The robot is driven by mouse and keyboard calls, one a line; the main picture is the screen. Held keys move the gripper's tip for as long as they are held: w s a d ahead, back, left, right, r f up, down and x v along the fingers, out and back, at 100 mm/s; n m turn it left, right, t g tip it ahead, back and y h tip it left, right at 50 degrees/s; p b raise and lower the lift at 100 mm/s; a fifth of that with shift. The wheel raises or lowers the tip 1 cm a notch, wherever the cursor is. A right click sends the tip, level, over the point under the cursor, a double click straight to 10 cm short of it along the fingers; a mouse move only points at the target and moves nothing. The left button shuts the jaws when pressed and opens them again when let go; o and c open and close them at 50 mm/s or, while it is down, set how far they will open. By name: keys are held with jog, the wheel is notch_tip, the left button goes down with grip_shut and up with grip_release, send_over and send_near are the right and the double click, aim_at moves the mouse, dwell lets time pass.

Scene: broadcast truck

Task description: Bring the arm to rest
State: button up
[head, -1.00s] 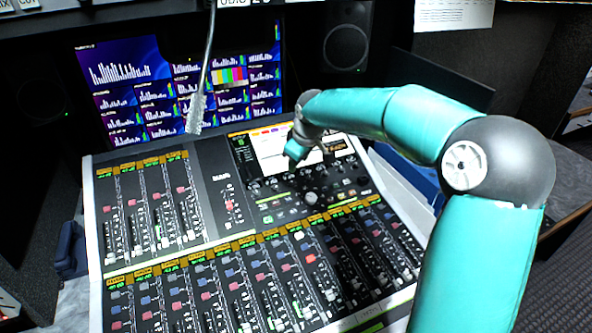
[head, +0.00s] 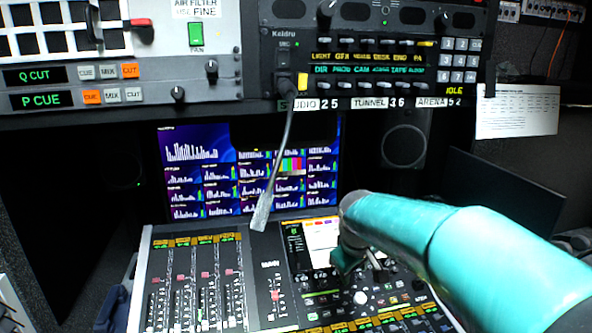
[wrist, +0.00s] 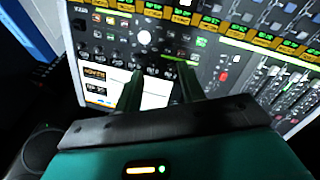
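My gripper (wrist: 161,72) shows in the wrist view with two dark fingers apart and nothing between them. It points at the mixing console (wrist: 209,56), over the area of the console's lit touchscreen (wrist: 153,91) and knobs. I cannot tell how close the fingertips are to the panel. In the head view my teal arm reaches in from the right and bends down at the console (head: 188,235). The fingers are hard to make out there, dark against the panel by the touchscreen (head: 322,240).
A gooseneck microphone (head: 270,185) hangs left of my arm. A rack of intercom panels (head: 370,60) overhangs the console. Behind stand a monitor (head: 195,150) and a speaker (head: 404,147); a dark screen (head: 505,185) is at right.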

jog(key=s+d+r+m+t+y, duration=0.1)
jog(key=s+m, duration=0.5)
jog(key=s, duration=1.9)
jog(key=shift+s+r+m+t, duration=0.3)
jog(key=shift+s+r, duration=0.05)
jog(key=shift+r, duration=0.1)
